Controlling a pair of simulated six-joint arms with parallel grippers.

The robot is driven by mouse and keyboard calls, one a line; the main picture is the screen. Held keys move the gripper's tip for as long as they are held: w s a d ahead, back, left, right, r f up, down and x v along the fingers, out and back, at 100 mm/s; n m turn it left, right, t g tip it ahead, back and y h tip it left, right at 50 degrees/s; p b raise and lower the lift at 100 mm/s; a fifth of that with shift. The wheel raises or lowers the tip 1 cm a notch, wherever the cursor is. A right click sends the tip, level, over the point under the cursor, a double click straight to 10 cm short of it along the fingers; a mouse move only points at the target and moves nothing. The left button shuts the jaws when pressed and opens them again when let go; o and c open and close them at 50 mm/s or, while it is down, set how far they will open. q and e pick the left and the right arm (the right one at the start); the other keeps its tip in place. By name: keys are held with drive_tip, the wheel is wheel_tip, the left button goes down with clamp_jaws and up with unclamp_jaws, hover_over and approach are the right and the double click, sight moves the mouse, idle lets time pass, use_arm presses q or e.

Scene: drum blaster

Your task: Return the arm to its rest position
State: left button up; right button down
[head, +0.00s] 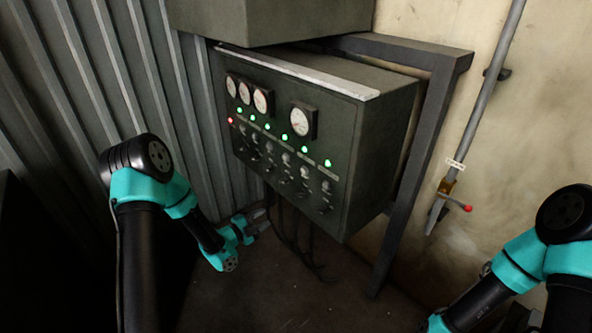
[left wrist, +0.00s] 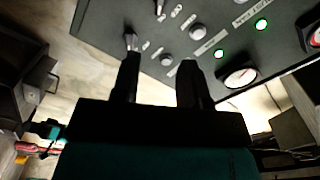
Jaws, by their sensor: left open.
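My left gripper (head: 258,218) is low in front of the control panel (head: 345,150), near its lower left edge. In the left wrist view its two dark fingers (left wrist: 158,66) are spread apart, with nothing between them. The panel face (left wrist: 130,20) shows beyond the fingers there. I cannot tell whether a fingertip touches a switch. My right arm (head: 515,262) reaches in from the right, and its gripper is cut off by the bottom edge of the head view.
The panel carries gauges (head: 301,121), a row of green lights, one red light (head: 230,120), and switches. A dark metal frame (head: 415,160) stands around it. A pipe with a red-handled valve (head: 455,205) runs along the right wall. Cables hang below the panel.

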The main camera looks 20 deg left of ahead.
use_arm(q)
drive_tip(key=s+d+f+n+g+y, duration=0.2)
drive_tip(key=s+f+n+g, duration=0.15)
drive_tip(key=f+n, duration=0.2)
drive_tip(key=s+d+f+n+g+y, duration=0.2)
drive_tip(key=s+d+f+n+g, duration=0.1)
drive_tip(key=s+f+n, duration=0.25)
drive_tip(key=s+d+f+n+g+y, duration=0.1)
drive_tip(key=s+n+g, duration=0.3)
drive_tip(key=s, duration=0.4)
drive_tip(key=s+d+f+n+g, duration=0.2)
drive_tip(key=s+n, duration=0.3)
drive_tip(key=s, duration=0.4)
drive_tip(key=shift+d+f+n+g+y, duration=0.3)
drive_tip(key=shift+d+f+g+y, duration=0.1)
drive_tip(key=shift+f+g, duration=0.35)
drive_tip(key=shift+r, duration=0.1)
